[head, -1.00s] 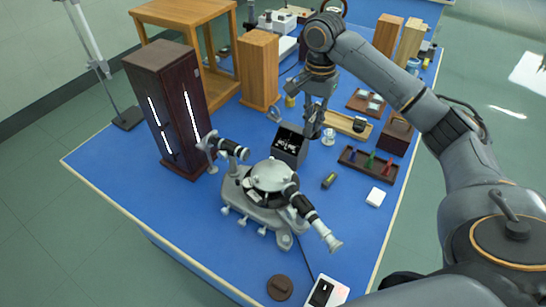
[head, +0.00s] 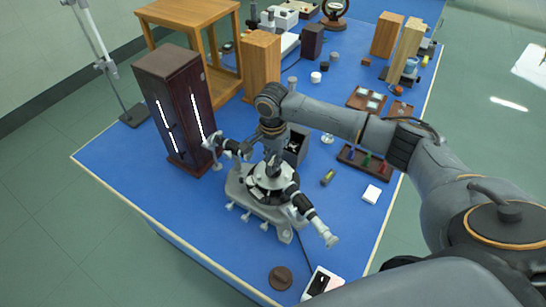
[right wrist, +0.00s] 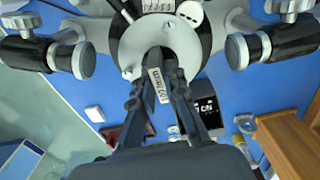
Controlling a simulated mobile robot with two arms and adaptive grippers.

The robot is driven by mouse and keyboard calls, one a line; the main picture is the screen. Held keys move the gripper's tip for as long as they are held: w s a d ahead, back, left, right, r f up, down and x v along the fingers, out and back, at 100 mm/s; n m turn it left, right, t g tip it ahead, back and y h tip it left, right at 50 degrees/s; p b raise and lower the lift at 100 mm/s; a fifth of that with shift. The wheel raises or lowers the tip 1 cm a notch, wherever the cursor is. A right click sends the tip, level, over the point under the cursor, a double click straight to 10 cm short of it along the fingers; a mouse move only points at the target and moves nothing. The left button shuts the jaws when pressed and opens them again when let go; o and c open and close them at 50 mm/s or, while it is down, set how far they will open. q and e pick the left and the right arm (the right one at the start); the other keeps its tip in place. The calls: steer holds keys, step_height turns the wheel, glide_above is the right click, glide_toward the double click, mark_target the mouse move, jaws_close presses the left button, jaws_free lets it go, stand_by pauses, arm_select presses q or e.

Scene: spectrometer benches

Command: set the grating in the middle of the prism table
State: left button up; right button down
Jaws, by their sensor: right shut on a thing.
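The prism table (head: 284,181) is the round grey disc at the centre of the spectrometer (head: 262,209); it also shows in the right wrist view (right wrist: 145,36). My right gripper (head: 270,167) points down over the disc. In the right wrist view my right gripper (right wrist: 166,62) is shut on the grating (right wrist: 160,86), a small piece with a pale printed label. The grating is at the near edge of the disc in that view; I cannot tell whether it touches it. In the head view the fingers and arm hide the grating. My left gripper is not in view.
The collimator and telescope (head: 306,209) stand out on either side of the disc. A dark box (head: 299,142) is close behind my gripper. A tall dark cabinet (head: 172,105) stands at left. A rack with coloured pieces (head: 365,161) lies at right. The front left of the blue bench is clear.

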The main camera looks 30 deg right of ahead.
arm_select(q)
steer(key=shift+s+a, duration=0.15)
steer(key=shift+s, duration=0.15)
arm_select(e)
steer(key=shift+f, duration=0.1)
steer(key=c, duration=1.4)
jaws_free()
arm_select(q)
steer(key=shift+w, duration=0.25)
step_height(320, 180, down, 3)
steer(key=b, duration=0.3)
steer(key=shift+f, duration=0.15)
arm_select(e)
step_height(320, 180, up, 12)
steer(key=shift+r, duration=0.15)
